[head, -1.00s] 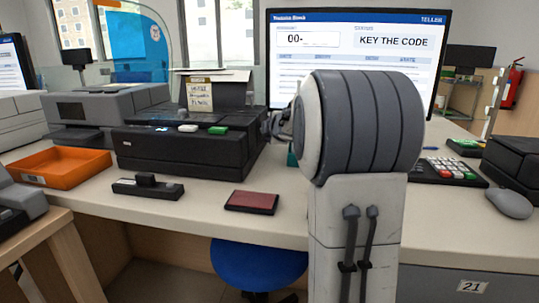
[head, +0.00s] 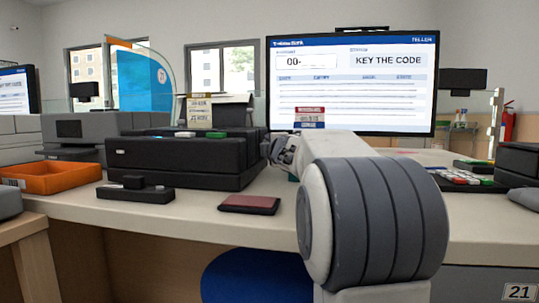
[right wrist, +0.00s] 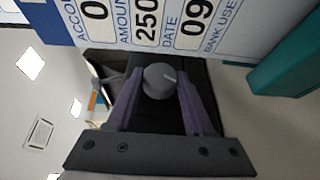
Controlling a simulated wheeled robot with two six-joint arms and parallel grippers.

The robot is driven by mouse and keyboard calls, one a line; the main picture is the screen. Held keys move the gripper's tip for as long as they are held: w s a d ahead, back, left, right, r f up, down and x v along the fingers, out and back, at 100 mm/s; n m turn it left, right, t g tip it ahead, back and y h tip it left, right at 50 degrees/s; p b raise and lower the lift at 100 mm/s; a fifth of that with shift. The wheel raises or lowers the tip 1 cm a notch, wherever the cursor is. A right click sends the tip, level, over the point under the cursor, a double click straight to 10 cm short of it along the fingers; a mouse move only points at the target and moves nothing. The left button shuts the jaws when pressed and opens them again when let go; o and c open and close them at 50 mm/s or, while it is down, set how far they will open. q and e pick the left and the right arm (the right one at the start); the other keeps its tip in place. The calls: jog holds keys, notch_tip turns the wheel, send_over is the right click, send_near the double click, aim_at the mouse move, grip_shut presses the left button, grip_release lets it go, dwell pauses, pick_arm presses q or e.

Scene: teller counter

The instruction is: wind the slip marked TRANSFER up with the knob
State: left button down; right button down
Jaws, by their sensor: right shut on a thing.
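A black slip machine (head: 180,162) stands on the counter. A cream paper slip (head: 199,112) with dark print stands up from its top; the print is too small to read, so I cannot tell whether it says TRANSFER. My right gripper (head: 283,152) is at the machine's right side, partly hidden by my arm. In the right wrist view the round grey knob (right wrist: 160,80) sits between the two fingers of the right gripper (right wrist: 158,88), which is shut on it. My left gripper is not in view.
A monitor (head: 352,75) reads KEY THE CODE. A printed blue-and-white panel (right wrist: 150,22) and a teal block (right wrist: 285,65) are close to the right gripper. An orange tray (head: 60,178), a black stamp (head: 135,190) and a dark red pad (head: 250,204) lie on the counter.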

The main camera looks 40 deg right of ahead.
jog(key=shift+f, duration=0.1)
jog(key=shift+c, duration=1.5)
grip_release()
jog(key=shift+s+a, duration=0.1)
jog(key=shift+s, duration=0.15)
jog(key=p+v, duration=0.1)
jog(key=v, duration=0.7)
jog(key=shift+s+a+r+p, duration=0.1)
jog(key=shift+s+r+p, duration=0.15)
jog(key=shift+s+p, duration=0.1)
jog(key=shift+s+a+f, duration=0.15)
jog(key=shift+s+a, duration=0.15)
jog(key=shift+s, duration=0.25)
